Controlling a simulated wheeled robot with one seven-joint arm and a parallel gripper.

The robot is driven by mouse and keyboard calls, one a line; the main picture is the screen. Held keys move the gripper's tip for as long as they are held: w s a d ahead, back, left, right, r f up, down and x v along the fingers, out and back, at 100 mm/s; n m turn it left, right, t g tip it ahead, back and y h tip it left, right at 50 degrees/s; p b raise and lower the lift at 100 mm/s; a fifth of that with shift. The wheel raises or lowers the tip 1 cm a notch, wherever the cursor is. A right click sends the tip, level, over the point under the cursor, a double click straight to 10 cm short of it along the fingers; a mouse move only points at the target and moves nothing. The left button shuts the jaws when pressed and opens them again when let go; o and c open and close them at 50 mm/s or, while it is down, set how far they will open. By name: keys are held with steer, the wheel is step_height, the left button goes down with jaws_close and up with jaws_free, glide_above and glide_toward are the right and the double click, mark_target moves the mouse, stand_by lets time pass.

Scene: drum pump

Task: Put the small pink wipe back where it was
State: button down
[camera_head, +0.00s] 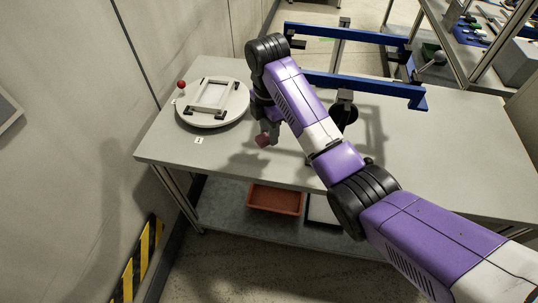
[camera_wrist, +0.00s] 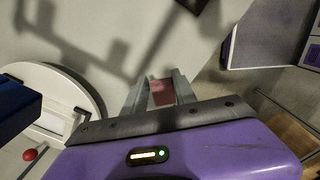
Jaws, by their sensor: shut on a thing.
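The small pink wipe (camera_head: 263,140) is in my gripper (camera_head: 266,134), which is held over the table (camera_head: 170,142) near its front edge, to the right of the round white plate. In the wrist view the pink wipe (camera_wrist: 162,92) shows between the two grey fingers of my gripper (camera_wrist: 160,90), which are shut on it. The wipe's far side and the exact gap beneath it are hard to tell.
A round white plate (camera_head: 237,112) with a frame and red knob (camera_head: 181,84) stands at the table's left. Blue bars (camera_head: 370,86) stand at the back. A label marked 1 (camera_head: 199,141) lies near the front. A reddish tray (camera_head: 275,200) sits on the lower shelf.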

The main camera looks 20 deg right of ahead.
mark_target(269, 156)
step_height(269, 156, down, 8)
steer(key=shift+f+p, duration=0.1)
steer(key=shift+p, duration=0.45)
steer(key=shift+f, duration=0.1)
steer(key=c, duration=1)
jaws_free()
step_height(269, 156, up, 11)
steer(key=shift+a+r, duration=0.1)
steer(key=shift+r+p, duration=0.3)
steer(key=shift+r, duration=0.25)
